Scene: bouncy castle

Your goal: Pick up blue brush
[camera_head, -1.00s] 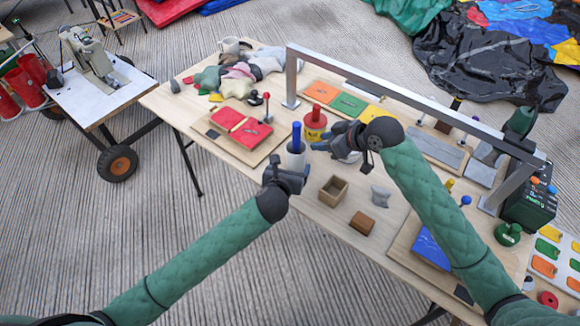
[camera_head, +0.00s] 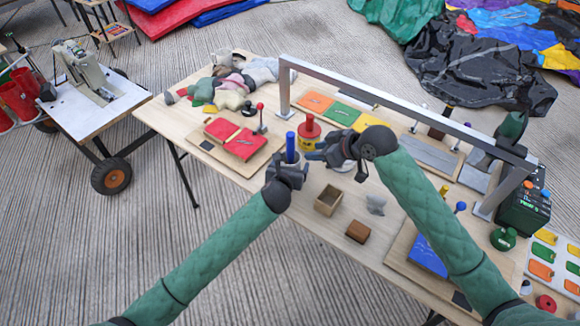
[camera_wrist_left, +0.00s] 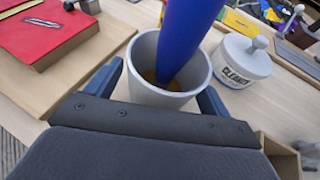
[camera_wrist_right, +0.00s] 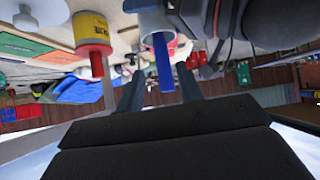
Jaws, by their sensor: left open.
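The blue brush (camera_head: 290,143) stands upright in a light grey cup (camera_wrist_left: 150,90) on the table. Only the brush's blue upper part shows clearly; its lower end is hidden inside the cup. My left gripper (camera_wrist_left: 158,92) is open, with its fingers either side of the cup's near lower part; I cannot tell whether they touch it. My right gripper (camera_head: 314,152) is just right of the brush in the head view. In the right wrist view its fingers are apart and empty, with the brush (camera_wrist_right: 163,62) seen between and beyond them.
A red-topped yellow can (camera_head: 309,133) and a white lidded jar (camera_wrist_left: 242,58) stand close by. A red book-like item (camera_head: 236,138), a wooden box (camera_head: 328,199) and a brown block (camera_head: 358,231) surround the area. A metal frame (camera_head: 400,103) spans the table behind.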

